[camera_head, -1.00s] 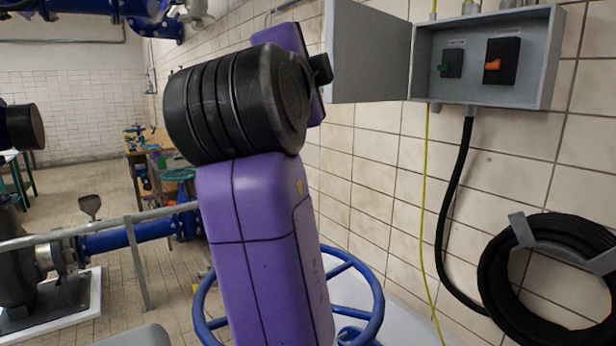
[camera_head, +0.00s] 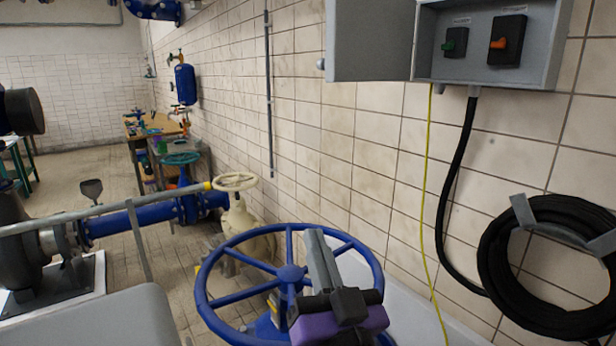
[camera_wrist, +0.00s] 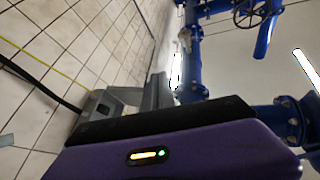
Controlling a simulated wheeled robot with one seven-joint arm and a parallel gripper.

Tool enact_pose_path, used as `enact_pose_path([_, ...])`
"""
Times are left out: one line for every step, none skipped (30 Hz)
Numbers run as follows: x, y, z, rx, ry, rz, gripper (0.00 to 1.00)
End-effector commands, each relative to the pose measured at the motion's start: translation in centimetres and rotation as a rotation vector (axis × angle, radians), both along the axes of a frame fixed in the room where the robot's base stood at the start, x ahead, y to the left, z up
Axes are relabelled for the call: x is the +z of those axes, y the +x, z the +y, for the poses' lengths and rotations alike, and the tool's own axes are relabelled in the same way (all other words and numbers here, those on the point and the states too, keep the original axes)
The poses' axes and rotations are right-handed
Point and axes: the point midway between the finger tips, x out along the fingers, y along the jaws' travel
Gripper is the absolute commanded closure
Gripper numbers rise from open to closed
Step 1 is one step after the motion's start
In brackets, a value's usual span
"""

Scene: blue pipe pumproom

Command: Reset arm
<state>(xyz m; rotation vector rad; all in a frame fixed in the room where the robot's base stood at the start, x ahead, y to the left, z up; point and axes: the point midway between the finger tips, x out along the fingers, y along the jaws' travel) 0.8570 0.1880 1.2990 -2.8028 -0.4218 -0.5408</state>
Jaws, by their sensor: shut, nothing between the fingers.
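My gripper (camera_head: 317,240) shows low in the head view, with grey fingers, a black mount and a purple wrist. Its fingers are shut with nothing between them. In the picture it overlaps the right part of a large blue handwheel (camera_head: 289,273); I cannot tell whether they touch. In the wrist view the shut fingers (camera_wrist: 158,92) stand beyond the black mount and the purple housing with its small lit indicator.
An open grey switch box (camera_head: 490,75), with a green and an orange switch, hangs on the tiled wall. A black cable coil (camera_head: 500,255) hangs below right. A cream valve (camera_head: 240,215), blue pipe (camera_head: 135,222) and grey railing (camera_head: 100,212) stand left.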

Motion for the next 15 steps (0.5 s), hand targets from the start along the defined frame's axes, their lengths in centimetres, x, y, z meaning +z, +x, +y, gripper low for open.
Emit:
enact_pose_path([-2.2,-1.1,-0.9,-0.008,-0.028,0.009,1.00])
enact_pose_path([-3.1,-1.8,-1.3,-0.012,-0.043,0.010,1.00])
enact_pose_path([-4.4,-2.7,-1.9,-0.017,-0.064,0.011,1.00])
enact_pose_path([-5.3,-3.4,-2.4,-0.022,-0.078,0.013,1.00])
enact_pose_path([-6.2,-4.1,-2.9,-0.026,-0.091,0.015,1.00])
enact_pose_path([-7.3,-5.1,-3.5,-0.033,-0.109,0.018,1.00])
enact_pose_path([-8.2,-5.9,-4.0,-0.038,-0.122,0.021,1.00])
enact_pose_path([-9.0,-6.7,-4.5,-0.043,-0.134,0.025,1.00])
enact_pose_path([-10.0,-7.7,-5.2,-0.051,-0.149,0.030,1.00])
enact_pose_path([-10.8,-8.5,-5.6,-0.056,-0.160,0.035,1.00])
enact_pose_path([-11.5,-9.3,-6.1,-0.061,-0.170,0.040,1.00])
enact_pose_path([-12.4,-10.4,-6.8,-0.070,-0.185,0.048,1.00])
enact_pose_path([-13.1,-11.3,-7.3,-0.076,-0.193,0.055,1.00])
enact_pose_path([-13.7,-12.1,-7.8,-0.082,-0.202,0.061,1.00])
enact_pose_path([-14.6,-13.3,-8.4,-0.091,-0.215,0.072,1.00])
